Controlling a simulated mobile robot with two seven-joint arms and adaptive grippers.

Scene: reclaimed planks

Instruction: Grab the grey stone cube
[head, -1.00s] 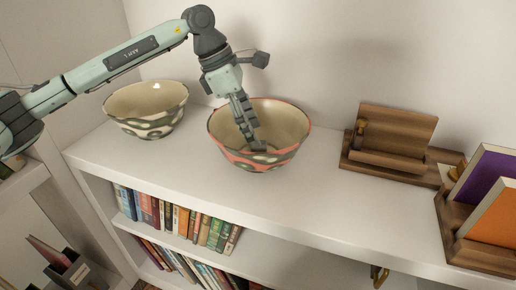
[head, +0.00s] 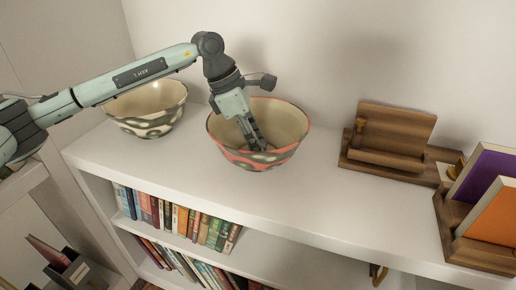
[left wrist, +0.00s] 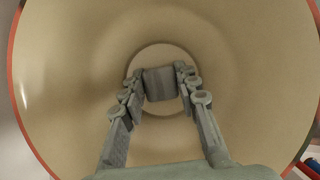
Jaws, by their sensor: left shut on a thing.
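The grey stone cube (left wrist: 160,84) shows in the left wrist view near the bottom of the red-rimmed bowl (left wrist: 60,90). My left gripper (left wrist: 159,88) has a finger on each side of the cube and is shut on it. In the head view, my left gripper (head: 257,146) reaches down inside the red-rimmed bowl (head: 262,160). The cube is hidden there by the bowl's near wall and the fingers. My right gripper is in neither view.
A second patterned bowl (head: 148,122) stands to the left on the white shelf (head: 330,205), partly behind my arm. A wooden stand (head: 385,155) and a holder with books (head: 485,205) are to the right. Books (head: 180,215) fill part of the shelf below.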

